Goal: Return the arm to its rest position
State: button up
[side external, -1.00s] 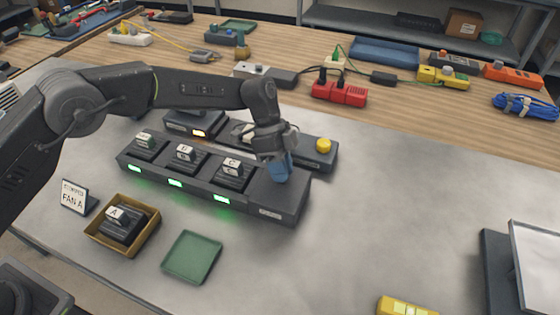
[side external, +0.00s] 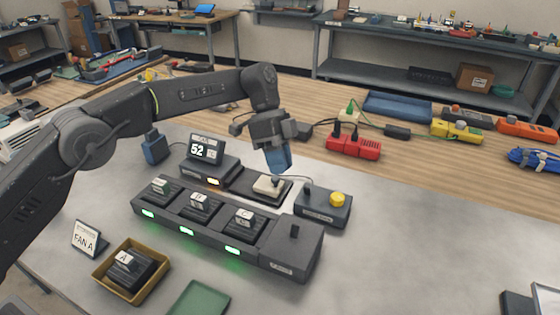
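My arm reaches in from the left, and my gripper (side external: 280,162) points down with blue fingertips. In the picture it shows just above the pale piece (side external: 266,186) on a dark unit behind the power strip. It appears raised clear of the bench. The fingertips overlap from this angle, so I cannot tell whether they are open or shut, and I see nothing held. The dark strip (side external: 215,236) carries plugs B (side external: 160,187), D (side external: 198,202) and C (side external: 244,217), with green lights lit. A small dark upright switch (side external: 294,231) stands on its right end block.
Plug A (side external: 123,259) sits in a tan tray (side external: 160,262), beside a FAN A sign (side external: 88,238) and a green tray (side external: 198,299). A display (side external: 206,149) reads 52. A yellow-button box (side external: 335,201) is right of the gripper.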

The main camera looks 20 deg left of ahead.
dwell(0.4)
jog(key=s+a+r+n+t+y, duration=0.2)
jog(key=s+a+r+n+t, duration=0.3)
jog(key=s+a+r+n, duration=0.65)
jog(key=s+a+f+n+t+y, duration=0.1)
jog(key=s+a, duration=0.4)
jog(key=s, duration=0.5)
jog(key=s+a+f+n+t+y, duration=0.1)
jog(key=s+a+f+n+t, duration=0.1)
jog(key=s+a, duration=0.4)
jog(key=s+n+t, duration=0.1)
jog(key=s+n, duration=0.1)
jog(key=s, duration=0.2)
jog(key=shift+s+n+y, duration=0.3)
jog(key=shift+n, duration=0.05)
